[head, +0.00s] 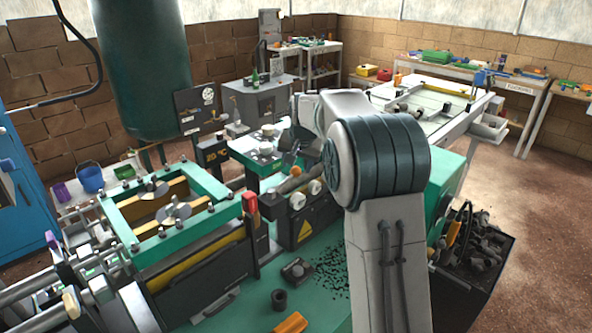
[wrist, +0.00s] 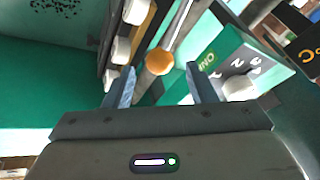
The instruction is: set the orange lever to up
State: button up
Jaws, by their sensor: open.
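The orange lever shows in the wrist view as a round orange knob (wrist: 159,62) on a slim metal rod (wrist: 182,22), which runs up and to the right from the knob. My gripper (wrist: 161,84) is open, with one finger on each side of the knob in that picture. I see no contact between the fingers and the knob. I cannot tell how far the knob is from the fingertips in depth.
White knobs (wrist: 121,50) line the dark panel left of the lever. A green panel (wrist: 222,52) with white markings and a white knob (wrist: 240,88) lies close on the right. In the head view, a black bin (head: 478,262) of dark scraps stands at right.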

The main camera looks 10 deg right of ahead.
aim_at(296, 168)
jog(key=shift+x, duration=2.2)
jog(key=shift+c, duration=0.3)
grip_shut()
